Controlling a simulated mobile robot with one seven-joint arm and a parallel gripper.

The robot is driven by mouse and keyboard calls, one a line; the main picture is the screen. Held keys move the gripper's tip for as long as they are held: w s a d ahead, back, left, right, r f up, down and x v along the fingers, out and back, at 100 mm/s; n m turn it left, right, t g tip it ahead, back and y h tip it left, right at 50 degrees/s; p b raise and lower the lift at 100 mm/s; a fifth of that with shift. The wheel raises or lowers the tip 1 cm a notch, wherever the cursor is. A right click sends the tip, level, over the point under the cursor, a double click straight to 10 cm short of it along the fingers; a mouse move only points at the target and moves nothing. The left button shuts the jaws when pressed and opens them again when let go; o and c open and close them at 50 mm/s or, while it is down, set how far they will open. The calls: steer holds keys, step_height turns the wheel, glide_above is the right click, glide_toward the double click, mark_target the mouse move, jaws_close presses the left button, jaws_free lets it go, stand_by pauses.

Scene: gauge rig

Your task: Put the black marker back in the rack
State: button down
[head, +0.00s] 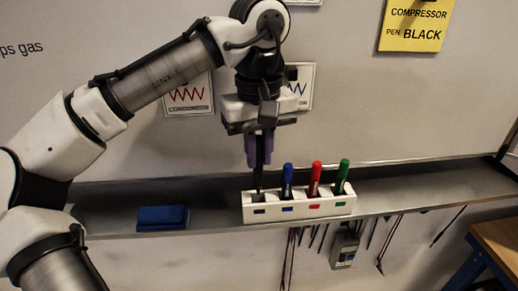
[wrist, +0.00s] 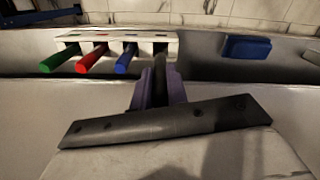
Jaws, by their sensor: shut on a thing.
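My gripper (head: 259,160), with purple fingers, points down and is shut on the black marker (head: 258,180). The marker hangs upright, its lower end at the leftmost slot of the white rack (head: 248,213), above the black label. I cannot tell how deep the tip sits in the slot. In the wrist view the black marker (wrist: 159,68) lies between the purple fingers (wrist: 160,90), in line with the right end of the rack (wrist: 75,39). The blue (head: 287,180), red (head: 315,178) and green (head: 343,177) markers stand in the other slots.
The rack stands on a grey wall ledge (head: 400,195). A blue block (head: 162,217) lies on the ledge to the left, with bare ledge between. Tools and a meter (head: 344,247) hang below. A yellow sign (head: 413,25) is on the wall.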

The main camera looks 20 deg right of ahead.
mark_target(259, 185)
steer(key=shift+f+b, duration=1)
steer(key=shift+f, duration=1.1)
steer(key=c, duration=0.7)
jaws_free()
steer(key=shift+c, duration=0.2)
steer(key=shift+r, duration=0.1)
step_height(259, 185, up, 3)
steer(key=p, duration=0.2)
steer(key=shift+f+p, duration=0.2)
steer(key=shift+p, duration=0.1)
steer(key=shift+r, duration=3.65)
